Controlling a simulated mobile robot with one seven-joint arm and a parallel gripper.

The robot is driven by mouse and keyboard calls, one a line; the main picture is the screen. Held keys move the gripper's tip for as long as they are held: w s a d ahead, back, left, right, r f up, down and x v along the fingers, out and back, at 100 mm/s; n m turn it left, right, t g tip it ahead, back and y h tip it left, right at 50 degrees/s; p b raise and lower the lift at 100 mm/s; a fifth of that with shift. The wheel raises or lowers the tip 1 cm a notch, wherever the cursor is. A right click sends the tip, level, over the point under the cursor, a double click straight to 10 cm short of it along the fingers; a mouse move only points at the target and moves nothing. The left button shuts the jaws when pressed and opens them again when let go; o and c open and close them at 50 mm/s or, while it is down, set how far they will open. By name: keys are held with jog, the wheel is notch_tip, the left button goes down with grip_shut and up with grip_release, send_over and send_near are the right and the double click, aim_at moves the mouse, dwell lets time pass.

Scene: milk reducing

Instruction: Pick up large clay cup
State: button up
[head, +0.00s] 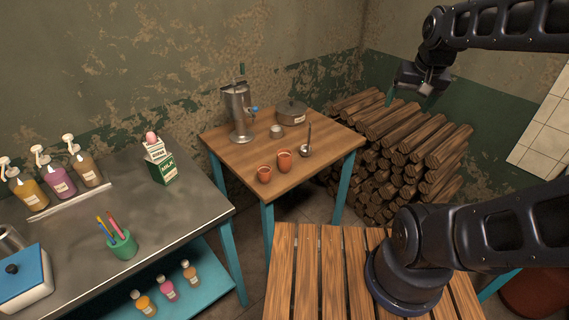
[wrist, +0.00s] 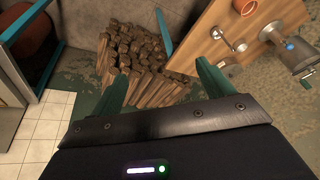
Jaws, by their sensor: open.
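Two orange clay cups stand upright on the wooden table in the head view: a slightly larger-looking one (head: 284,161) and a smaller-looking one (head: 264,175) at its front left. One clay cup (wrist: 245,6) shows at the top edge of the wrist view; I cannot tell which one. My gripper (head: 409,98) is raised in the air above the log pile, to the right of the table and well apart from the cups. In the wrist view its teal fingers (wrist: 163,84) are spread, with nothing between them.
The wooden table (head: 225,150) also holds a metal dispenser (head: 239,112), a lidded pot (head: 291,111), a small grey cup (head: 276,131) and a ladle (head: 306,149). Stacked logs (head: 400,150) lie to its right. A metal counter (head: 85,230) with bottles and a milk carton (head: 163,170) is at left.

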jog(key=w+a+f+m+g, duration=0.2)
jog(key=w+a+f+m, duration=0.1)
jog(key=w+a, duration=0.5)
jog(key=m+g, duration=0.3)
jog(key=m, duration=0.4)
send_over(284, 154)
jog(key=s, duration=0.1)
notch_tip(284, 154, down, 21)
jog(key=shift+t+h, duration=0.3)
jog(key=shift+h, duration=0.1)
jog(key=f, duration=0.3)
jog(key=s+f, duration=0.1)
jog(key=f, duration=0.6)
jog(key=shift+s+d, duration=0.2)
jog(key=shift+s, duration=0.05)
jog(key=shift+f, duration=0.6)
jog(key=shift+c, duration=0.2)
jog(key=c, duration=1)
